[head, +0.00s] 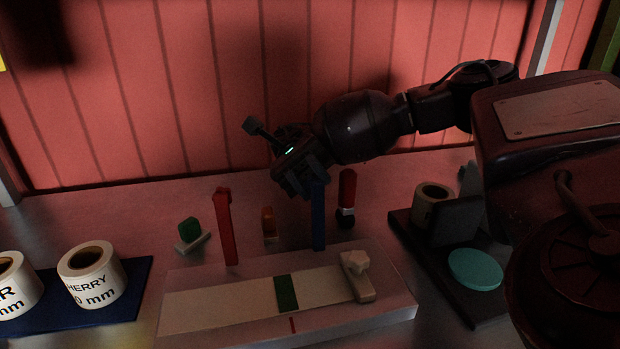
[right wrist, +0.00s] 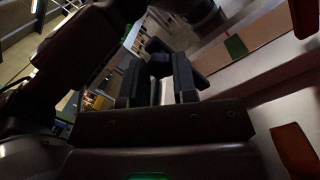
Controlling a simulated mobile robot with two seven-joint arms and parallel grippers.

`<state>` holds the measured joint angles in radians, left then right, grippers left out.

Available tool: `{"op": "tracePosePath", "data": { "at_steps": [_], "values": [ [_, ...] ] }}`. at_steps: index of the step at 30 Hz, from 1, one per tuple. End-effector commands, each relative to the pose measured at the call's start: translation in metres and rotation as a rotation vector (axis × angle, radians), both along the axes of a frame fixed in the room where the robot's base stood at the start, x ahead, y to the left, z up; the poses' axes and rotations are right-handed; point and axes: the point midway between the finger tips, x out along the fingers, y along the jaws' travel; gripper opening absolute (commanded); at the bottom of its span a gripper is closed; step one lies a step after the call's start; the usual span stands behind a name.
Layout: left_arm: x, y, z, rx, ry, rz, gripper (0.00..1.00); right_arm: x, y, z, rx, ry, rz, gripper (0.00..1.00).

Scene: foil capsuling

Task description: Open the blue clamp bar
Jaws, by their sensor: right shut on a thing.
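The blue clamp bar (head: 318,222) stands close to upright at the back edge of a pale base block (head: 385,312). My right gripper (head: 308,188) is shut on the bar's upper end, with its arm coming in from the right. In the right wrist view the dark fingers (right wrist: 160,88) show close together, but the bar between them is too dark to make out. A red bar (head: 226,228) also stands upright at the back of the block, left of the blue one. A pale strip with a green band (head: 287,293) lies along the block. My left gripper is not in view.
A cream clamp piece (head: 358,278) sits at the strip's right end. Two label rolls (head: 92,276) stand on a blue mat at left. Small green (head: 190,230), orange (head: 268,222) and red (head: 347,188) items stand behind. A dark tray (head: 460,304) with a teal disc (head: 475,269) is at right.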

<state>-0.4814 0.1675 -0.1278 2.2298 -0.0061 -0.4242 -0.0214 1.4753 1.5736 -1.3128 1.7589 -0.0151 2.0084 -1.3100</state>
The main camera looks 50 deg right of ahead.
Motion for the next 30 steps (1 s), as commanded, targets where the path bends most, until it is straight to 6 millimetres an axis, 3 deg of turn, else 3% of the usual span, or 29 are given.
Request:
{"op": "tracePosePath", "data": {
  "at_steps": [3,4,9,24,30],
  "values": [
    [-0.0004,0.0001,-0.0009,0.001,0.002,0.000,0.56,-0.0002,-0.0003,-0.0003,-0.001,0.001,0.000,0.00],
    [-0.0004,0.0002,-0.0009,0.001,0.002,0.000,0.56,-0.0003,-0.0002,-0.0003,0.000,0.001,0.001,0.28],
    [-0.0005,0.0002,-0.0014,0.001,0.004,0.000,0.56,-0.0003,-0.0002,-0.0003,-0.001,0.001,0.000,0.52],
    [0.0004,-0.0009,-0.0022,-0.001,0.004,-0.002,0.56,-0.0003,-0.0001,0.0002,-0.001,-0.002,0.000,0.52],
    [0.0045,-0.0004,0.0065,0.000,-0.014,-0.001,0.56,-0.0029,-0.0042,0.0054,-0.020,-0.035,0.000,0.52]
  ]
}}
